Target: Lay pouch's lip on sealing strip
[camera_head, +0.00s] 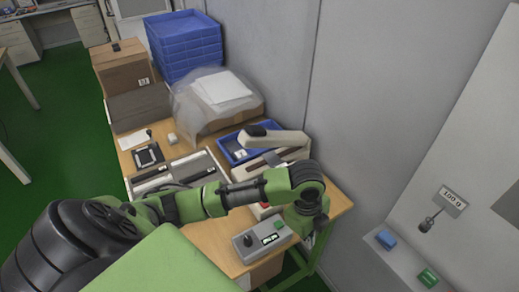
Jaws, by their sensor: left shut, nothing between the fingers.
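A sealer with a pale lever arm (280,138) and a dark handle end stands at the right of the wooden table, beside the blue tray (228,146). Its sealing strip cannot be made out clearly. No pouch can be told for sure; clear plastic film (187,103) lies over a box with white sheets on top. My left arm reaches across the table from the left. My left gripper (306,226) points down near the table's right edge, just right of the grey control box; it is shut and appears empty. My right gripper is out of view.
The grey control box (248,252) with a knob and display sits at the near table edge. Stacked blue crates (185,45) and a cardboard box (122,72) stand at the back. A grey wall runs close along the right. A blue block (386,238) and green block (428,277) rest on a ledge.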

